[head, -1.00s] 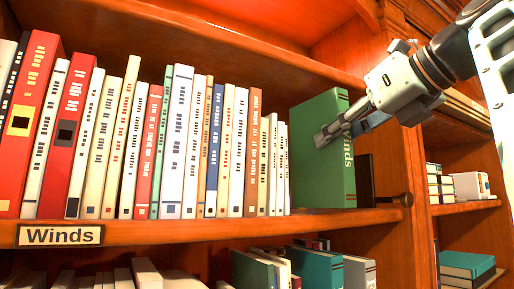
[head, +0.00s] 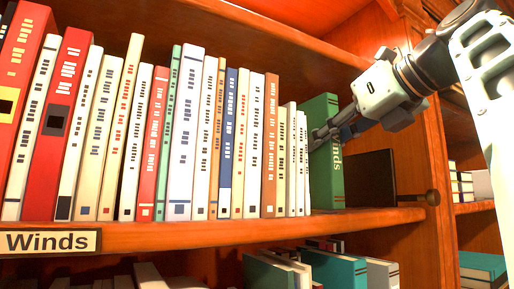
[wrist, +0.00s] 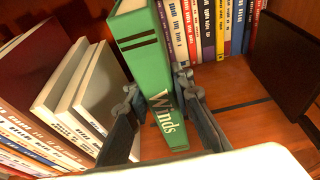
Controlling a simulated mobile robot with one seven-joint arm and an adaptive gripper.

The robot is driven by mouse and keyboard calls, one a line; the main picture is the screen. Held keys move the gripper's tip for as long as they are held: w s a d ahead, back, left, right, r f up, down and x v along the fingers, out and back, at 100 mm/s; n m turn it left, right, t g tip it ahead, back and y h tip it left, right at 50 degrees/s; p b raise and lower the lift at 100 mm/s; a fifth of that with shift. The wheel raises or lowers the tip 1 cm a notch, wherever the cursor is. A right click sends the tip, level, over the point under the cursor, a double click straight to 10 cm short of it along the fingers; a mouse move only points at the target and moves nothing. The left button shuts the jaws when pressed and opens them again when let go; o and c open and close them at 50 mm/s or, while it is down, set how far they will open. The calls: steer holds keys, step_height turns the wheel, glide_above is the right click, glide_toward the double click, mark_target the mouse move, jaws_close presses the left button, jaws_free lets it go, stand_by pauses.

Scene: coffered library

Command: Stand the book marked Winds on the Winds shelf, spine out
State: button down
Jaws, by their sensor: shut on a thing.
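The green book marked Winds (head: 322,180) is upright at the right end of the row on the Winds shelf (head: 250,232), spine facing out. Its left side is close beside the last pale book. Its foot is at the shelf board, but I cannot tell whether it bears on it. My gripper (head: 322,137) is shut on the book across its spine. In the wrist view the book (wrist: 145,65) sits between the two fingers (wrist: 160,102), its title readable. The shelf's Winds label (head: 48,241) is at the lower left.
A row of several books (head: 190,140) fills the shelf to the left. A dark upright panel, like a bookend (head: 372,178), stands to the right with a gap before it.

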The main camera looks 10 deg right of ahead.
steer(key=shift+s+r, duration=0.1)
steer(key=shift+f+b, duration=0.3)
steer(key=shift+f, duration=0.05)
steer(key=c, duration=1.7)
jaws_free()
steer(key=shift+o, duration=0.5)
steer(key=v, duration=1.2)
